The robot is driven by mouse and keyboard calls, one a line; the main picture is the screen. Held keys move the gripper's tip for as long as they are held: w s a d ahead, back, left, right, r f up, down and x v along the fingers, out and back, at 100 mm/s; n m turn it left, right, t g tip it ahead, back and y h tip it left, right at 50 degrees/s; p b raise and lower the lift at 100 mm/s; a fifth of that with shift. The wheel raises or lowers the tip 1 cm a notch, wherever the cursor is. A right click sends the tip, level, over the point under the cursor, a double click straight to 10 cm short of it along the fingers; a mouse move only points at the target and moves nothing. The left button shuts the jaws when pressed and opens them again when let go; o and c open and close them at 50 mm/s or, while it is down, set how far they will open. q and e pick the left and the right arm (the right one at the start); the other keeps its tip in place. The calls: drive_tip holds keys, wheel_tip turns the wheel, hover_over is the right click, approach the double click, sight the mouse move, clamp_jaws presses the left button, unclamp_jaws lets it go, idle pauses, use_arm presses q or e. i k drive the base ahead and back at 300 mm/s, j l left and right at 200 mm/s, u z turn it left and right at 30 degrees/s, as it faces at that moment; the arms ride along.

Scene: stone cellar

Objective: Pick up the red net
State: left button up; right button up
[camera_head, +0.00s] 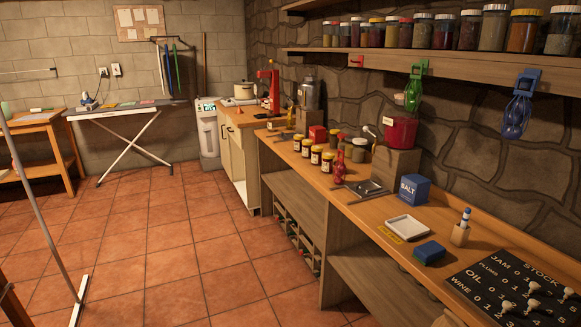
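I cannot make out a red net for certain. A small red hook or clip (356,61) sits on the front of the lower wall shelf, and no net shows hanging from it. To its right a green net (412,96) hangs from a green clip, and further right a blue net (516,118) hangs from a blue clip. A red rounded vessel (401,131) stands on a block on the counter below; it does not look like a net. Neither of my grippers can be made out.
The wooden counter (385,212) runs along the right wall with jars, a red bottle (339,167), a white tray (407,228), a blue salt box (414,189) and a black stock board (520,285). A thin pole (42,205) stands at left. The tiled floor (170,250) is clear between.

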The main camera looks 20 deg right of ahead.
sight(339, 172)
drive_tip(key=i, duration=1.35)
drive_tip(key=i+j+z, duration=0.15)
drive_tip(key=i+z, duration=0.2)
drive_tip(key=i, duration=0.15)
drive_tip(key=i+j+z, duration=1)
drive_tip(key=i+z, duration=0.15)
